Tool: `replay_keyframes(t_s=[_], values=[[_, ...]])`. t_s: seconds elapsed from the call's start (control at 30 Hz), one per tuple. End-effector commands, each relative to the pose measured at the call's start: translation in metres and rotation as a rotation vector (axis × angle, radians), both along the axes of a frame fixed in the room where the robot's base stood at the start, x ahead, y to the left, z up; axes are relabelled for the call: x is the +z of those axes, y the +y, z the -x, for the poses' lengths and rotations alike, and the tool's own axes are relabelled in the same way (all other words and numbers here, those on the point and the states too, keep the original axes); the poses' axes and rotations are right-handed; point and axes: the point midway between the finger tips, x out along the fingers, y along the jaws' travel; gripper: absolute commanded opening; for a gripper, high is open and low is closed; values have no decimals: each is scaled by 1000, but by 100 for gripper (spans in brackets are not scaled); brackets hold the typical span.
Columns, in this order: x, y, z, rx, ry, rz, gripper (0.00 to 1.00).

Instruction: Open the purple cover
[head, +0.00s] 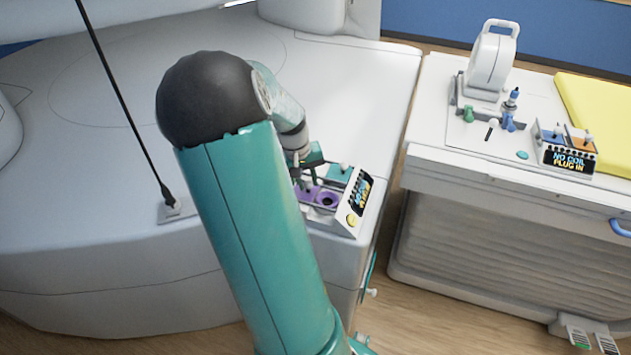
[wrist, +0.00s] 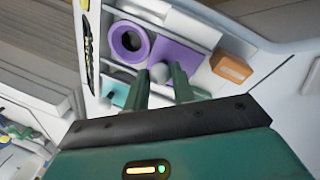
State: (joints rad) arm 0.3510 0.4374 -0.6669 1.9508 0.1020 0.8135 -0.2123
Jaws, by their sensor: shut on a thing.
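The purple cover (wrist: 182,56) is a flat panel beside a purple ring (wrist: 117,43) with a dark round hole, which shows uncovered. A pale ball knob (wrist: 159,73) stands at the cover's near edge. My gripper (wrist: 161,76) is shut on this knob, one finger on each side. In the head view my gripper (head: 306,178) reaches down over the small panel on the white bench, and the purple ring (head: 327,201) shows to its right. Most of the cover is hidden there behind my arm and gripper.
A teal cover with a knob (head: 340,171) sits behind the purple ring, near a small tilted display (head: 361,191). An orange block (wrist: 231,68) lies right of the purple cover in the wrist view. A white cart (head: 470,135) stands to the right, across a gap.

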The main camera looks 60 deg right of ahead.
Motion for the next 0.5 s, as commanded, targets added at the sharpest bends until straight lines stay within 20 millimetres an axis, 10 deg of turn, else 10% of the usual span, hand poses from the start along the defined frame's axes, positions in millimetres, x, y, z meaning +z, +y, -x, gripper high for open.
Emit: replay_keyframes(t_s=[0.13,0.17,0.27,0.5], values=[[1,-1,1,-3,-1,3,0],[1,-1,1,-3,-1,3,29],[0,-1,1,-3,-2,2,46],[0,-1,1,-2,-1,1,46]])
